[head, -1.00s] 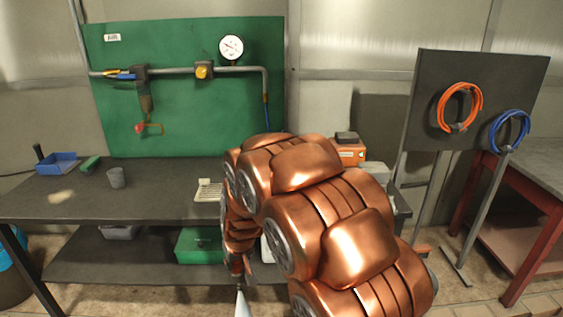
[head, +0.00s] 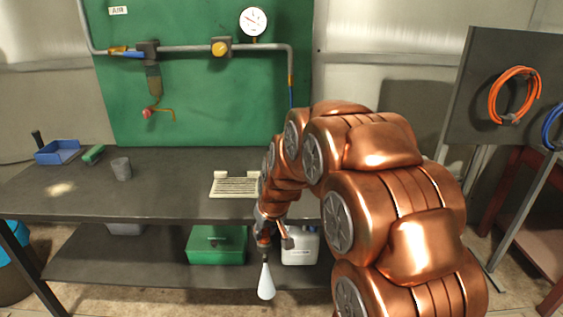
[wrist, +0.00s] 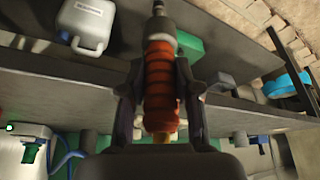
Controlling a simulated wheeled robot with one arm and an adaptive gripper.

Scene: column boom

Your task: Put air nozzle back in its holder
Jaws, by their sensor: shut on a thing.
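In the wrist view the air nozzle, a red ribbed body (wrist: 160,80) with a dark metal tip, lies between the two dark fingers of my gripper (wrist: 160,100), which is shut on it. In the head view my gripper (head: 265,236) is small, low in front of the bench, pointing down. A pale teardrop shape (head: 266,282) shows just below it. On the green board (head: 210,105), a tan-grey fitting (head: 154,80) hangs under the pipe, with a red piece (head: 147,113) and a thin yellowish bracket (head: 163,112) below. I cannot tell which part is the holder.
The dark bench (head: 150,198) carries a blue bin (head: 58,152), a grey cup (head: 121,169) and a pale slatted tray (head: 235,187). A green box (head: 217,245) and a white canister (head: 300,247) stand on the lower shelf. A hose panel (head: 480,90) stands at right.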

